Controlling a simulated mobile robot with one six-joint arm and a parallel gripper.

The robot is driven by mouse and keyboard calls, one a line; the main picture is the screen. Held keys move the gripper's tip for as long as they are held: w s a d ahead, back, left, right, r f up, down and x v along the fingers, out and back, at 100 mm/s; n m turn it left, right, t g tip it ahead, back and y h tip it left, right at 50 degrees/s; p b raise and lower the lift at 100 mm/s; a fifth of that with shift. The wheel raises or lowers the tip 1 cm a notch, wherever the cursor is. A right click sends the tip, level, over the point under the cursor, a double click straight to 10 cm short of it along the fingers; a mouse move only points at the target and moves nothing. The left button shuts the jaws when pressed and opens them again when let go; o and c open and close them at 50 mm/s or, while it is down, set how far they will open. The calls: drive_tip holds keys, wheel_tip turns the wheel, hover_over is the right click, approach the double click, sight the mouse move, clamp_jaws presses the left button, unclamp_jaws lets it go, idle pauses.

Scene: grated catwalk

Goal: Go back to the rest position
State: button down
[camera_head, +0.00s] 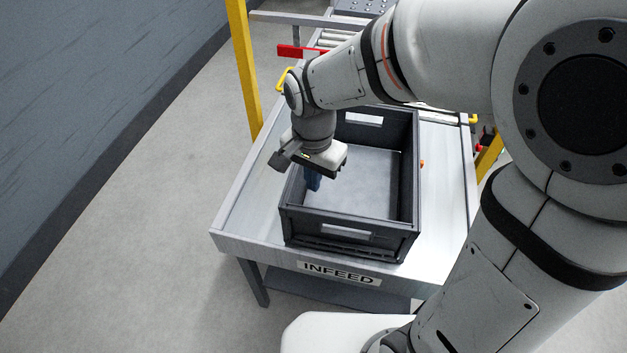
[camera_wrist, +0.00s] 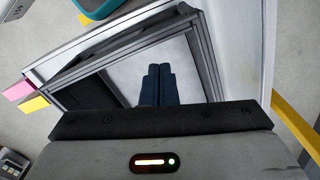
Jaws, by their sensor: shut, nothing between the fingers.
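My gripper (camera_head: 313,182) is over the left part of a dark grey crate (camera_head: 345,244), pointing down. In the wrist view the two blue fingers of my gripper (camera_wrist: 158,72) are side by side and closed, with nothing held between them. The crate (camera_wrist: 90,93) shows beyond them in that view. Its visible floor is pale and looks empty. Part of the crate is hidden behind my gripper and arm.
The crate stands on a metal table (camera_head: 245,215) with an INFEED label (camera_head: 339,273). A yellow post (camera_head: 243,65) rises at the back left, near a red bar (camera_head: 300,51) and a roller conveyor (camera_head: 335,38). Clear floor (camera_head: 150,220) lies left of the table.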

drive_tip(key=s+d+r+n+t, duration=0.1)
drive_tip(key=s+d+r+n, duration=0.1)
drive_tip(key=d, duration=0.6)
drive_tip(key=s+d+r+n+t, duration=0.1)
drive_tip(key=s+d+r+n, duration=0.2)
drive_tip(key=d, duration=0.6)
drive_tip(key=shift+s+d+r+n+t, duration=0.25)
drive_tip(key=shift+s+r, duration=0.25)
drive_tip(key=shift+s, duration=0.7)
